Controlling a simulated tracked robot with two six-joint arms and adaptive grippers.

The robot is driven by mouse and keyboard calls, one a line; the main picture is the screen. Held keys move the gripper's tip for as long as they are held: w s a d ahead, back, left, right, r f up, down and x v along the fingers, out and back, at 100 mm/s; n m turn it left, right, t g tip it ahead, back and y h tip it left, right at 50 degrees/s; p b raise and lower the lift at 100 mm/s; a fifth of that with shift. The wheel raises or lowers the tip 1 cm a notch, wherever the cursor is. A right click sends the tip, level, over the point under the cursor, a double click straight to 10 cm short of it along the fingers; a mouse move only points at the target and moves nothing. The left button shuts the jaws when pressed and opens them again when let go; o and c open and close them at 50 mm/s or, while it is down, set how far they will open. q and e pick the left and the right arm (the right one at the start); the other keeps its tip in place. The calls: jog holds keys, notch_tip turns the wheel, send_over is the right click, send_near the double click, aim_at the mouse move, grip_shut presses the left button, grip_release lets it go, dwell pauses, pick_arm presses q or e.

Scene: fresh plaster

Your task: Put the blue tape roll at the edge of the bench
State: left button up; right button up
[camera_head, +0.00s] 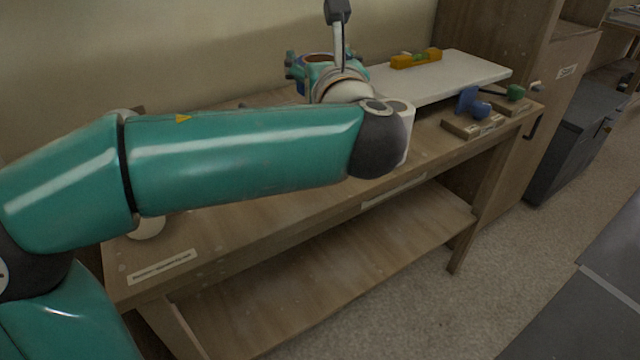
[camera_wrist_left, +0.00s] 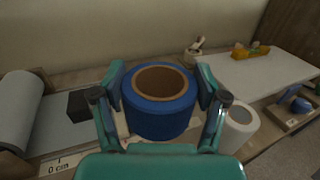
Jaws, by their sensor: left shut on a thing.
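The blue tape roll (camera_wrist_left: 158,119) has a brown cardboard core and stands upright, its open end facing up, in the left wrist view. My left gripper (camera_wrist_left: 160,88) has a teal finger on each side of it and is shut on it. In the head view the gripper (camera_head: 313,66) is over the back of the wooden bench (camera_head: 235,235), and only a little of the roll shows. I cannot tell whether the roll touches the bench top. My left forearm crosses above the bench and hides part of its top. My right gripper is not in view.
A white roll (camera_wrist_left: 240,127) stands right of the gripper. A white board (camera_head: 440,78) carries a yellow level (camera_head: 416,58). A blue item (camera_head: 468,101) sits on a wooden block at the right. A dark block (camera_wrist_left: 77,105) lies at left. The near-left bench top is largely clear.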

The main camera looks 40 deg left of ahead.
pick_arm(q)
notch_tip(320, 180, down, 19)
jog(key=b, duration=0.6)
jog(key=o, duration=1.2)
jog(key=shift+r, duration=0.1)
jog(key=shift+c, duration=0.2)
jog(key=shift+d, duration=0.1)
jog(key=p+v, duration=0.1)
jog(key=v, duration=1.1)
